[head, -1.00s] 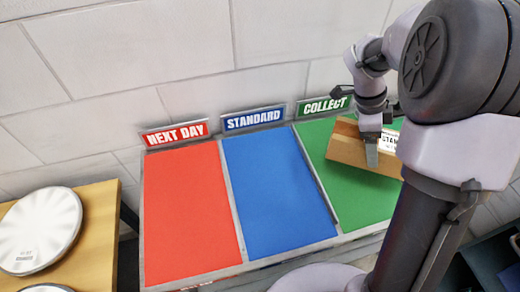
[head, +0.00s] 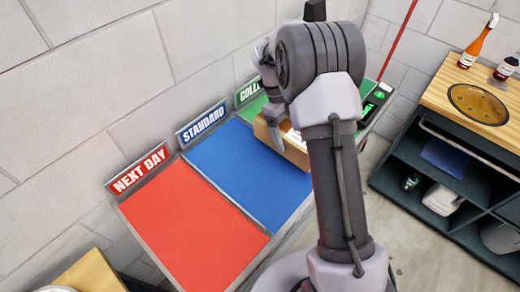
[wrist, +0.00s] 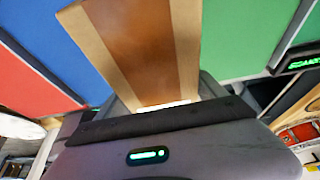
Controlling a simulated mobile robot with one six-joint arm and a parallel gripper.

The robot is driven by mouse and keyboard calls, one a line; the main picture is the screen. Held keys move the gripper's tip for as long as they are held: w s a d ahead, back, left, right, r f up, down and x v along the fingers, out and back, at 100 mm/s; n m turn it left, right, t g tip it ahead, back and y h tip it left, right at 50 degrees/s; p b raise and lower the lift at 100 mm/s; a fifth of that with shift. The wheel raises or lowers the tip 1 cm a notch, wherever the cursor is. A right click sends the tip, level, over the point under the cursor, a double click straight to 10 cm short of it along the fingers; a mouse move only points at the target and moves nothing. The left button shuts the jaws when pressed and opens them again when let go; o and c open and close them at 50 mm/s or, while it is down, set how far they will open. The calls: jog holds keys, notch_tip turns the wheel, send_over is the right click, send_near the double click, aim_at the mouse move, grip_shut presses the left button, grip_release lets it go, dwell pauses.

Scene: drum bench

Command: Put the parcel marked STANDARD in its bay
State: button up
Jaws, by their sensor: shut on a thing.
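The parcel (head: 292,152) is a brown cardboard box with a white label, mostly hidden behind my arm in the head view. My gripper (head: 277,138) is shut on it. In the wrist view the parcel (wrist: 140,45) reaches out from the jaws, with blue on its left and green on its right. The blue bay (head: 245,178) has a STANDARD sign (head: 203,123) at its back edge. The parcel appears near the border of the blue and green bays; its height above them is unclear.
The red NEXT DAY bay (head: 190,225) is left of the blue one, and both look empty. The green COLLECT bay (head: 255,108) is partly hidden by my arm. A wooden-topped shelf unit (head: 450,90) with bottles and a round pan (head: 480,103) stands at the right.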

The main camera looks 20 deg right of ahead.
jog(key=a, duration=0.5)
jog(key=w+a, duration=0.1)
jog(key=a, duration=0.1)
jog(key=shift+w+a+f+b, duration=0.1)
jog(key=shift+a+f+b, duration=0.1)
jog(key=shift+f+b, duration=0.15)
jog(key=f, duration=0.1)
jog(key=a+f+b, duration=0.1)
jog(key=f, duration=0.1)
jog(key=shift+w+d+f, duration=0.1)
jog(key=shift+f, duration=0.25)
jog(key=shift+r, duration=0.1)
jog(key=o, duration=1.6)
jog(key=shift+f+b, duration=0.2)
jog(key=shift+b, duration=0.15)
jog(key=o, duration=0.4)
jog(key=shift+o, duration=0.2)
jog(key=shift+r, duration=0.15)
